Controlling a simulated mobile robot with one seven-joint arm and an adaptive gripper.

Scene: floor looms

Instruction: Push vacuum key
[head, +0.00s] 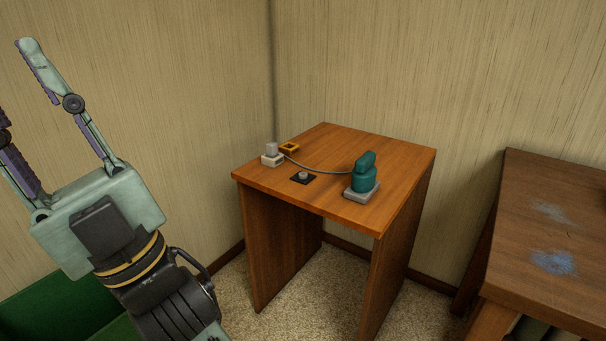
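My gripper (22,100) is in the upper left of the head view, pointing up. Its two fingers are spread apart with nothing between them; the left finger is partly cut off by the picture edge. It is well to the left of the small table (385,152) and apart from it. On the tabletop are a teal device (364,175) on a grey base, a white block with a grey cap (272,154), and a black plate with a small grey knob (304,177). I cannot tell which of these is the vacuum key.
A grey cable (322,169) runs from near the white block to the teal device. A darker worn table (550,215) stands at right. A green surface (60,308) is at lower left. Walls meet behind the table.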

